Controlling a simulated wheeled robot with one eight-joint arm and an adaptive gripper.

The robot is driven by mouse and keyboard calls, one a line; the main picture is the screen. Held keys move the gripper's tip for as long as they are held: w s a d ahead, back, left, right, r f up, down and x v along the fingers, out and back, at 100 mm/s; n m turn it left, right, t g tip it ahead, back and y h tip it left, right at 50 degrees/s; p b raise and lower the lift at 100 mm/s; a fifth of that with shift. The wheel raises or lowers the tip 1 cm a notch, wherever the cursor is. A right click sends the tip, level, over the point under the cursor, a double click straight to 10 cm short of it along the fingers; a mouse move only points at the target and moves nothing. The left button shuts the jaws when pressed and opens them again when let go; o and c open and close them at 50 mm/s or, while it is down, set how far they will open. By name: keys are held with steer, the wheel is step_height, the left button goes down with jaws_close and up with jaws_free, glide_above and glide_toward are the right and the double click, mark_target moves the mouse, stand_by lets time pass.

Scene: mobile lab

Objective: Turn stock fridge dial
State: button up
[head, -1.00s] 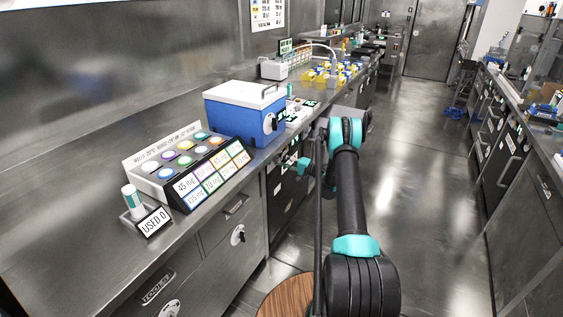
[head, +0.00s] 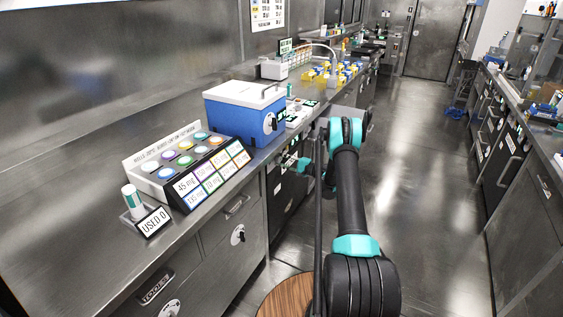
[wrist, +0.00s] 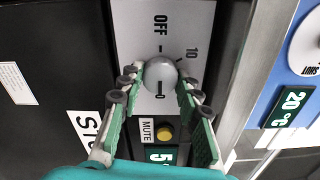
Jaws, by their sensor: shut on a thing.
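The stock fridge dial is a grey round knob (wrist: 160,74) on a light panel (wrist: 187,20) marked OFF and 10, seen in the wrist view. My gripper (wrist: 159,80) has its green-padded fingers on both sides of the knob and is shut on it. In the head view my arm reaches to the dark fridge front under the bench, and the dial is hidden there.
Below the dial are a MUTE label with a yellow button (wrist: 165,133) and a green display. The blue cool box (head: 245,117) stands on the bench above. The aisle floor (head: 430,170) is clear.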

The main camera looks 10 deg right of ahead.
steer(key=o, duration=1.1)
steer(key=shift+o, duration=0.2)
steer(key=shift+d, duration=0.1)
steer(key=v, duration=1.2)
